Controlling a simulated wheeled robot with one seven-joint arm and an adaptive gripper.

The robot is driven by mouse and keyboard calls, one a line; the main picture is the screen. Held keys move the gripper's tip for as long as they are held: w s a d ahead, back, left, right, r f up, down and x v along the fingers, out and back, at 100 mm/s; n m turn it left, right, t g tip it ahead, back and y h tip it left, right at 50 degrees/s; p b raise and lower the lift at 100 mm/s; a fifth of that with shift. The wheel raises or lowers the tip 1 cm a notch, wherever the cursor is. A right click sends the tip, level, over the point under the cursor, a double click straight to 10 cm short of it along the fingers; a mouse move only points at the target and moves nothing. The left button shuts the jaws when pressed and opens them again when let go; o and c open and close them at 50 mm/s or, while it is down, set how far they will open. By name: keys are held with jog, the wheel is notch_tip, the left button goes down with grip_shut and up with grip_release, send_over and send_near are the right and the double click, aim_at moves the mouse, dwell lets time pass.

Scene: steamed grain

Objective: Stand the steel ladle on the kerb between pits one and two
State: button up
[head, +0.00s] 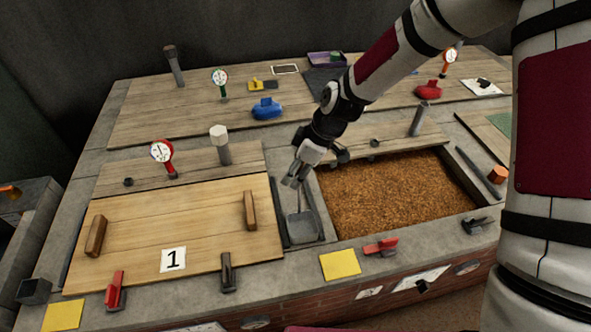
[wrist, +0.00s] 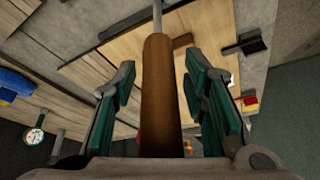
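The steel ladle has a brown wooden handle (wrist: 160,95) and a thin steel shaft, seen in the wrist view. In the head view its grey scoop (head: 303,228) hangs or rests low at the grey kerb strip between the lidded pit one and the grain-filled pit. I cannot tell whether it touches the kerb. The ladle looks about upright. My gripper (head: 297,173) is over that strip, around the handle. In the wrist view its green pads lie either side of the handle, with narrow gaps showing on both sides. The handle is mostly hidden in the head view.
A wooden lid marked 1 (head: 190,222) covers the left pit. The right pit holds brown grain (head: 395,192). Red clamps (head: 381,247), a dark clamp (head: 228,272) and a yellow square (head: 340,265) lie along the front edge. A white-topped post (head: 221,145) stands behind the lid.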

jog(key=w+v, duration=0.1)
jog(key=v, duration=1.1)
jog(key=s+d+r+m+t+h, duration=0.2)
jog(key=s+d+r+m+h, duration=0.2)
jog(key=s+d+r+m, duration=0.6)
jog(key=s+d+r+m+t, duration=0.1)
jog(key=s+d+r+m, duration=0.2)
jog(key=s, duration=0.4)
jog(key=s+d+r+m+t, duration=0.1)
jog(key=s+d+r, duration=0.3)
jog(key=s, duration=0.4)
jog(key=shift+s+d+r+m+h, duration=0.35)
jog(key=shift+d+m, duration=0.2)
jog(key=shift+m, duration=0.35)
jog(key=shift+w, duration=0.1)
